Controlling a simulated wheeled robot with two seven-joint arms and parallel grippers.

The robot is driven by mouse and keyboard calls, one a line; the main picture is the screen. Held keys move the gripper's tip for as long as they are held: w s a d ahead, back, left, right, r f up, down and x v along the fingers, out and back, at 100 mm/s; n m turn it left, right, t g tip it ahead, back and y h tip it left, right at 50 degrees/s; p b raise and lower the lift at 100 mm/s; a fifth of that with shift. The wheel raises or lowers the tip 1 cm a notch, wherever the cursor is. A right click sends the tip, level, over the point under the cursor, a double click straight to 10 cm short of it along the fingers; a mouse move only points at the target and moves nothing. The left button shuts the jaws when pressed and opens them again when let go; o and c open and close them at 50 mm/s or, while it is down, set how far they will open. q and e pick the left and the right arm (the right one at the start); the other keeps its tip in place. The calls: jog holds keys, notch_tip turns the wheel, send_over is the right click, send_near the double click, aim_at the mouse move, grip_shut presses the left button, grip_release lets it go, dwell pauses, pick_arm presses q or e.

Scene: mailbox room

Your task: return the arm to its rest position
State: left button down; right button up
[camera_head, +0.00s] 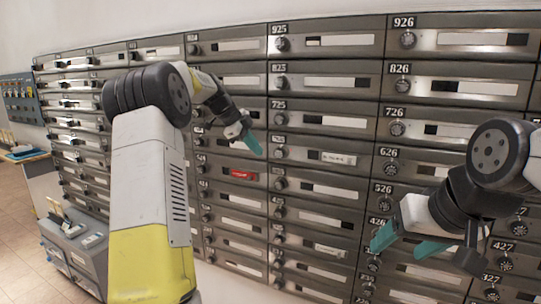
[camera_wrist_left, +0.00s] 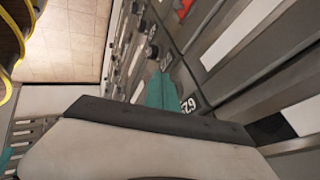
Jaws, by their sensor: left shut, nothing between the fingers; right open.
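My left gripper (camera_head: 252,146) is shut and empty in front of the mailbox wall (camera_head: 325,115), left of the door marked 725.
A red label (camera_head: 243,174) marks one door below the left gripper. A grey cabinet (camera_head: 72,243) with things on top stands at the lower left. Behind it are a table with a blue tray (camera_head: 26,154) and a wall panel (camera_head: 20,98). Tiled floor (camera_head: 18,215) is open at far left.

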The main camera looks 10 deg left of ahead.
pick_arm(q)
jog(key=v, duration=0.6)
jog(key=s+d+n+y, duration=0.1)
jog(key=s+d+n, duration=0.2)
jog(key=s, duration=0.4)
jog(key=s+d+r+n+y, duration=0.1)
jog(key=s+d+n, duration=0.2)
jog(key=s, duration=0.3)
jog(key=s+d+n+y, duration=0.1)
jog(key=s+d+n, duration=0.1)
jog(key=s+n, duration=0.35)
jog(key=s+d+f+n, duration=0.1)
jog(key=s+f+n, duration=0.2)
jog(key=s, duration=0.6)
jog(key=s+d+f+n+t, duration=0.1)
jog(key=s+f+n, duration=0.3)
jog(key=s+f, duration=0.3)
jog(key=s, duration=0.2)
jog(key=shift+s+t+y, duration=0.3)
jog(key=shift+s, duration=0.05)
jog(key=shift+f, duration=0.1)
